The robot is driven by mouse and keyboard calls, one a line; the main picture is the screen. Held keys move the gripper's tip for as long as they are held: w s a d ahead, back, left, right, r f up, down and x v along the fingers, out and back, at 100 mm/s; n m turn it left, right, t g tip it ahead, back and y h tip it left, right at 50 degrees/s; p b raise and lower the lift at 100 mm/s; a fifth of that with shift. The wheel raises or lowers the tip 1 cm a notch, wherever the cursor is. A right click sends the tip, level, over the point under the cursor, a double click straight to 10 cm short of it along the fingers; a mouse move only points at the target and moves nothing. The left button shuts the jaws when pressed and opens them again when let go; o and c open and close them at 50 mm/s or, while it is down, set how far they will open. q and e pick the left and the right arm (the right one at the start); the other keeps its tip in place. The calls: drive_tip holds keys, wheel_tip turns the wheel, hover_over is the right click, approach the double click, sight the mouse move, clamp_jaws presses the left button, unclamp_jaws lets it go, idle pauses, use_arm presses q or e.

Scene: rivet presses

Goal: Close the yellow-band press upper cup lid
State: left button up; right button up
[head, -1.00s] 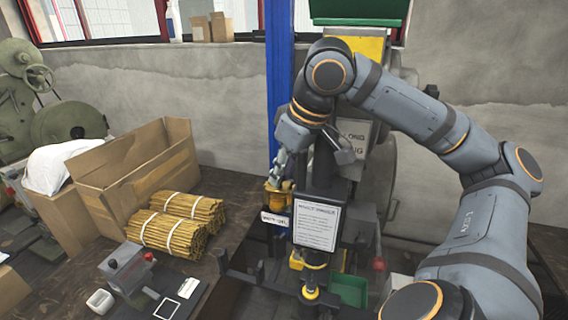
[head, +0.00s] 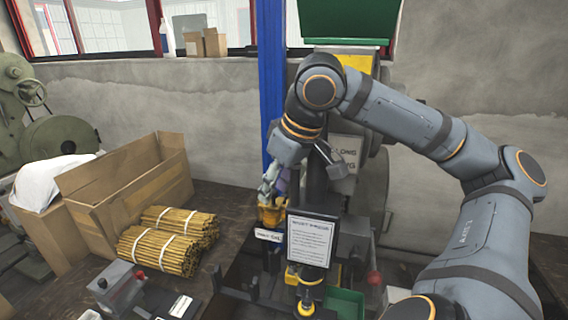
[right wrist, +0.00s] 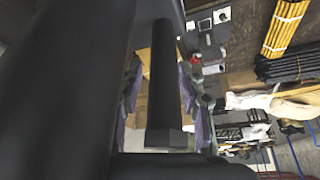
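The press in the middle of the head view has a black column with a white notice (head: 309,240) on its front and a yellow ring (head: 306,308) low down. A yellow-orange cup (head: 271,215) sits at its left, above a small white label (head: 268,235). My right gripper (head: 272,183) reaches down from above, its fingertips just over or at this cup; contact is unclear. In the right wrist view its purple-padded fingers (right wrist: 157,100) stand apart, with a dark bar and something tan between or behind them. The lid is not clearly distinguishable. My left gripper is not in view.
A blue post (head: 271,90) rises just behind the gripper. A green bin (head: 344,303) lies low right of the press, with a red knob (head: 374,278) beside it. Bundled yellow rods (head: 160,250) and an open cardboard box (head: 130,180) occupy the bench at left.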

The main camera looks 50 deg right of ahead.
drive_tip(key=v, duration=1.1)
drive_tip(key=shift+r, duration=0.2)
drive_tip(key=shift+s+a+f, duration=0.1)
drive_tip(key=shift+a, duration=0.05)
